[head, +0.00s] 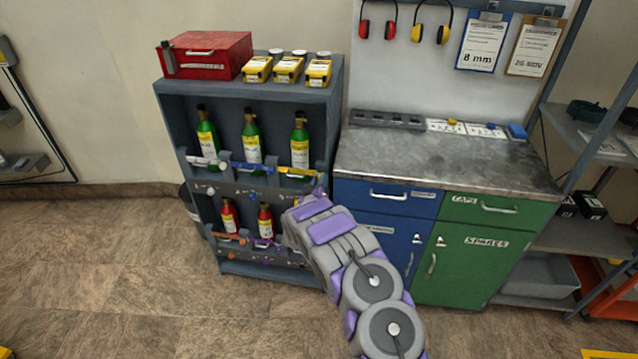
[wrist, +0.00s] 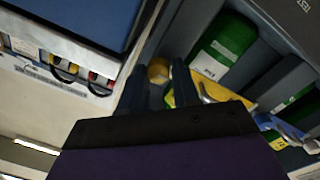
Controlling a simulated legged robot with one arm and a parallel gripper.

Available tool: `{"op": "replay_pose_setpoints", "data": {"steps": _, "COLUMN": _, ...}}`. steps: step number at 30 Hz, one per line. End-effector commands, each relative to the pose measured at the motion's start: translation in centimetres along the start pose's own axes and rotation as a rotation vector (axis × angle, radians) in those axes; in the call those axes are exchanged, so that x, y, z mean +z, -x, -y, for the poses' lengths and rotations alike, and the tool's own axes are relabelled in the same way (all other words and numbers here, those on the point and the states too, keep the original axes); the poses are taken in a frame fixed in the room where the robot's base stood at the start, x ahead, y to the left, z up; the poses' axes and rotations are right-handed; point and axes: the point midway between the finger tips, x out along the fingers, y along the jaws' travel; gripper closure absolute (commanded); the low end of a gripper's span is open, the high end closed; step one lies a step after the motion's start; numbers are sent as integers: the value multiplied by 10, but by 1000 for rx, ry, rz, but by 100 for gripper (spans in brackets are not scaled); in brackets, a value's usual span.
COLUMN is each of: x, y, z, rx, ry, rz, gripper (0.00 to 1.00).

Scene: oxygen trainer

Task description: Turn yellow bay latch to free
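The yellow bay latch (head: 298,172) is a yellow bar across the front of the right bay in the upper row of the rack, below a green bottle (head: 299,140). My gripper (head: 320,186) is at the right end of this latch, partly hidden by my arm in the head view. In the wrist view, my gripper's two dark fingers (wrist: 158,88) stand apart. A round yellow knob-like end (wrist: 158,72) shows in the gap between them. I cannot tell whether the fingers touch it. A yellow bar (wrist: 268,97) shows to the right, beside the green bottle (wrist: 222,48).
A blue latch (head: 240,167) and a white latch (head: 205,162) cross the bays to the left. Red bottles (head: 229,215) stand in the lower row, partly behind my arm. The workbench (head: 440,160) is close on the right. The floor in front is clear.

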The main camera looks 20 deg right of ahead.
Motion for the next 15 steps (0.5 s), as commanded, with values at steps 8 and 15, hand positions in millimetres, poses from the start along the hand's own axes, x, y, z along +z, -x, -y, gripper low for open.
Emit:
{"op": "replay_pose_setpoints", "data": {"steps": 8, "x": 0, "y": 0, "z": 1, "rx": -2, "ry": 1, "rz": 1, "gripper": 98}}
{"op": "replay_pose_setpoints", "data": {"steps": 15, "x": 0, "y": 0, "z": 2, "rx": -4, "ry": -8, "rz": 2, "gripper": 100}}
